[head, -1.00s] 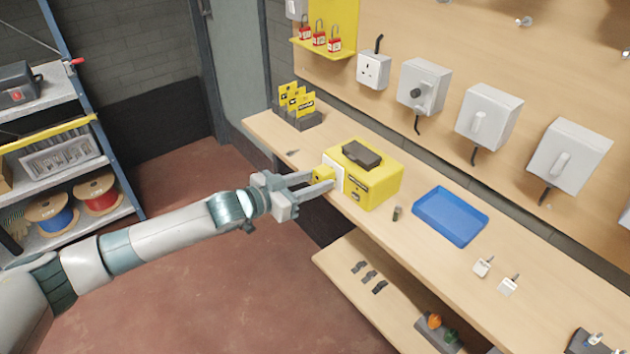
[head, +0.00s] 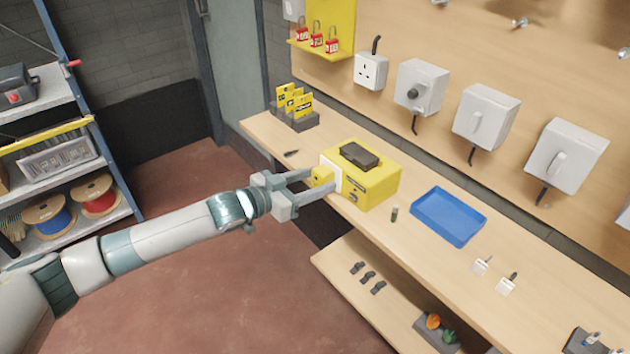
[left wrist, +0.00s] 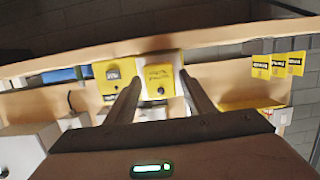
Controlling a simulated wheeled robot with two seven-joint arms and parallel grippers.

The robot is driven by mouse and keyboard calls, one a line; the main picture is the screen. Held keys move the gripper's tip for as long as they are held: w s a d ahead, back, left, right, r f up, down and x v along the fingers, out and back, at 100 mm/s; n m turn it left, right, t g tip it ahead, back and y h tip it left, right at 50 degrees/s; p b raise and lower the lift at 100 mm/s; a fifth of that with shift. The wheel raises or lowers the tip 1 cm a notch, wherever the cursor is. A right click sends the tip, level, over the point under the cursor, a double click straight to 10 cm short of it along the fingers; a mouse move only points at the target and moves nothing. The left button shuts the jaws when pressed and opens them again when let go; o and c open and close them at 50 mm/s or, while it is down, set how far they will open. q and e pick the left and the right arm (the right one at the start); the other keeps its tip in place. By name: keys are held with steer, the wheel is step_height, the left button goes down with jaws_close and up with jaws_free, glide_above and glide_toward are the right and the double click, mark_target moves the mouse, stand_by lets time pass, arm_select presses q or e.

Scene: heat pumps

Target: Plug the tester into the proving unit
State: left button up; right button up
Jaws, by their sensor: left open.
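The large yellow box (head: 375,187), which I take for the proving unit, stands on the bench with a dark item on top and a white panel (head: 331,161) at its left end. A smaller yellow block (head: 322,175), perhaps the tester, sits against that end; whether it is plugged in cannot be told. My left gripper (head: 322,180) is open, its fingers on either side of the block. In the left wrist view the fingers (left wrist: 159,85) flank a yellow face (left wrist: 159,76) with dark lettering, and another yellow part (left wrist: 113,82) shows left of it. My right gripper is not in view.
A blue tray (head: 449,216) and a small dark cylinder (head: 394,213) lie right of the box. Yellow cards (head: 295,103) stand in a holder behind left. Grey switch boxes (head: 486,117) hang on the wall. A lower shelf (head: 345,262) juts out below the bench.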

arm_select(q)
steer(key=shift+a, duration=0.1)
steer(key=f+p+v, duration=0.2)
steer(key=p+v, duration=0.4)
steer(key=v, duration=0.7)
steer(key=shift+s+a+f, duration=0.25)
steer(key=shift+s+a, duration=0.15)
stand_by(0.7)
stand_by(0.4)
